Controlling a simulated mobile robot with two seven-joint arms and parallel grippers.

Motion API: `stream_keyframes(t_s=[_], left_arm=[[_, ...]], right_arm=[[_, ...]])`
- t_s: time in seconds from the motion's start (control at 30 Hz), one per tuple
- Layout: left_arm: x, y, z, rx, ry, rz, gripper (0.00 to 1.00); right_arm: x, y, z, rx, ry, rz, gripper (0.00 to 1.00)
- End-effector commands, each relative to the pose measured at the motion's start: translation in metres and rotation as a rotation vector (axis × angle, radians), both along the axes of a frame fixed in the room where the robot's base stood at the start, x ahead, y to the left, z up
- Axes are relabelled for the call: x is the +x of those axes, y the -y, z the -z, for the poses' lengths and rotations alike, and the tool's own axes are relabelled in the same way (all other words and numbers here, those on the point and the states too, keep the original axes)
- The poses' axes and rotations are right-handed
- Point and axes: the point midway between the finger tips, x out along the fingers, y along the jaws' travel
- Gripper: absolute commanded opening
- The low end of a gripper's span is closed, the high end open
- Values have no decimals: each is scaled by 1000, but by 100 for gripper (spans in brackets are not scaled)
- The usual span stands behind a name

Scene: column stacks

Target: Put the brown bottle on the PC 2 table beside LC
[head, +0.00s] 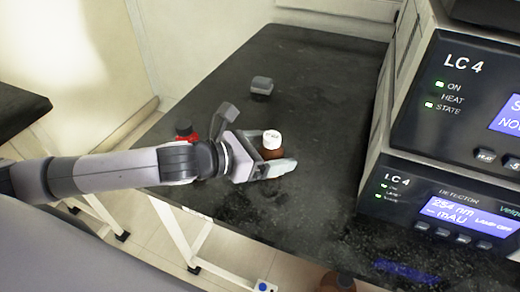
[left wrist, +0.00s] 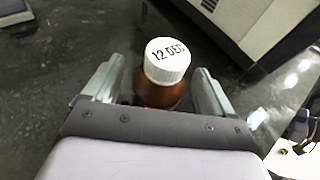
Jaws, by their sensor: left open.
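A brown bottle (head: 270,150) with a white cap stands upright on the dark table (head: 325,75), left of the LC 4 stack (head: 440,110). In the left wrist view the bottle's cap (left wrist: 168,61) reads "12 DEC". My left gripper (head: 266,160) has come in from the left at the bottle. Its two fingers (left wrist: 160,90) are open, one on each side of the bottle, with a gap visible on the left; I cannot tell whether the right finger touches. The bottle's lower part is hidden by the gripper. My right gripper is not in view.
A small grey block (head: 262,85) lies on the table farther back. A red item with a black top (head: 185,132) is partly hidden behind my left arm. Another brown object (head: 337,282) shows at the bottom edge. The table's middle is clear.

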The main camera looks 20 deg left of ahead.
Motion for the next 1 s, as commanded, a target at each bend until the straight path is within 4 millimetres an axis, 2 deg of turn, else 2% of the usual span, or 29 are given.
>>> stream_keyframes(t_s=[0.17,0.7,1.0], left_arm=[[-10,-9,-6,2,0,-2,86],[-68,-55,-32,5,0,0,86],[-84,-69,-40,2,2,-1,86]], right_arm=[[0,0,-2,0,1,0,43],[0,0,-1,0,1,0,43],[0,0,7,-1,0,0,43]])
